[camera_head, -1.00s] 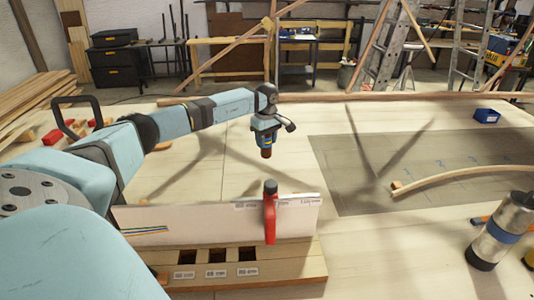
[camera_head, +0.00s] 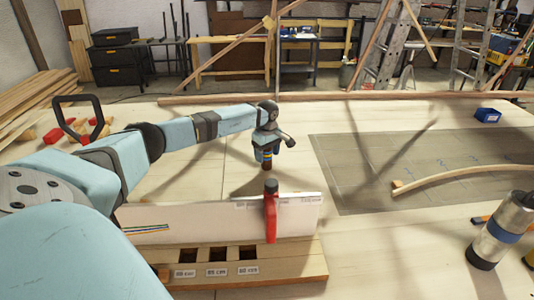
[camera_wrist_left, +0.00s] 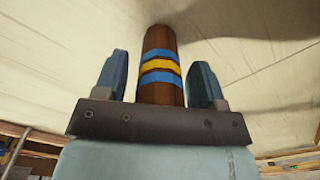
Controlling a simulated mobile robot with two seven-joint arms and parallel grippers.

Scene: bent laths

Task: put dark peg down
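The dark peg is a brown round peg with blue and yellow bands. It shows in the left wrist view (camera_wrist_left: 160,75) and below my left gripper in the head view (camera_head: 267,159). My left gripper (camera_head: 267,154) is around the peg, with a finger on each side. In the left wrist view (camera_wrist_left: 160,80) a gap shows between each finger and the peg, so it looks open. The peg's far end meets a shadow on the pale tabletop; I cannot tell surely whether it touches. My right gripper is not in view.
A white upright board (camera_head: 200,222) with a red clamp (camera_head: 271,215) stands in front of the peg. Its wooden base (camera_head: 290,265) has three square holes with labels. A bent lath (camera_head: 460,175) and a metal cylinder (camera_head: 500,232) are at right. Bare tabletop (camera_head: 215,165) lies left of the peg.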

